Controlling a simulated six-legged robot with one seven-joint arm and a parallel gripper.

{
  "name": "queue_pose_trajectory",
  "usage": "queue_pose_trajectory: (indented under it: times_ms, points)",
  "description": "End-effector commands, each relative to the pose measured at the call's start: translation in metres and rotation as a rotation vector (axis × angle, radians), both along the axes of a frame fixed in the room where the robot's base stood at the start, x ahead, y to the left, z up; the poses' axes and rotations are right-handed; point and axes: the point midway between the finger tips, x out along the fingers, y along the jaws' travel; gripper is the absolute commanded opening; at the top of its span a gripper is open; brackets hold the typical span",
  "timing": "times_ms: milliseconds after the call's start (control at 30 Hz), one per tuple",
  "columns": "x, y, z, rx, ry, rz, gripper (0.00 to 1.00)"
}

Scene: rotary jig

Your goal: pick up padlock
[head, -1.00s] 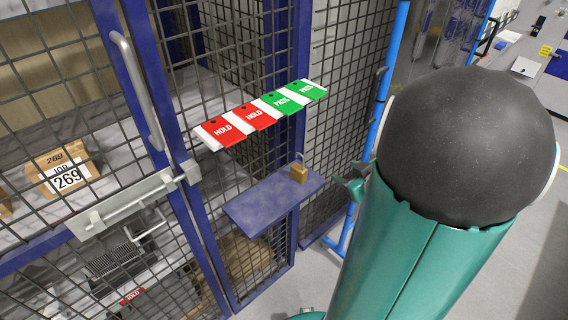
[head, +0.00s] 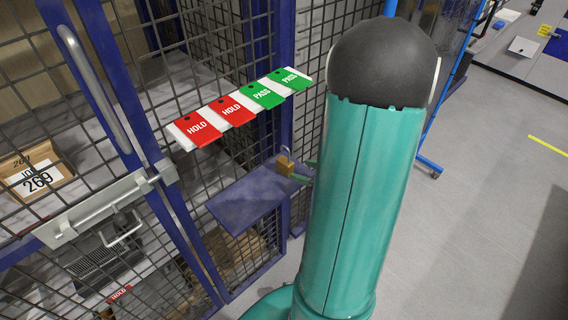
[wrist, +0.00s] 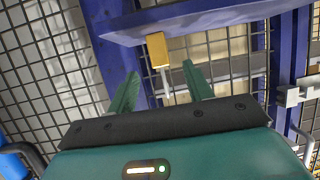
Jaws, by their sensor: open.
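The brass padlock (head: 284,166) stands upright with its shackle up, at the right end of a small blue shelf (head: 236,208) on the cage. In the wrist view the padlock (wrist: 157,50) appears upside down, its shackle hanging between my fingers. My gripper (wrist: 160,78) is open, with one green finger on each side of the padlock's line. The padlock's body is just beyond the fingertips, and neither finger clearly touches it. In the head view my fingertips (head: 304,171) show beside the padlock; my arm hides the rest of the gripper.
A row of red HOLD tags (head: 196,129) and green PASS tags (head: 262,94) sticks out above the shelf. The blue-framed mesh cage door has a latch bar (head: 105,204) and a long handle (head: 92,88) at left. Floor on the right is open.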

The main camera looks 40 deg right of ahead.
Motion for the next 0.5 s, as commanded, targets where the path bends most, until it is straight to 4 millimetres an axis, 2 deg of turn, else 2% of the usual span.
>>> queue_pose_trajectory:
  times_ms: [100,267,500]
  points:
    - [0.017,0.002,-0.007,0.000,0.001,0.002,0.51]
    - [0.028,0.003,-0.012,0.000,0.001,0.004,0.51]
    - [0.060,0.006,-0.029,-0.001,0.002,0.007,0.51]
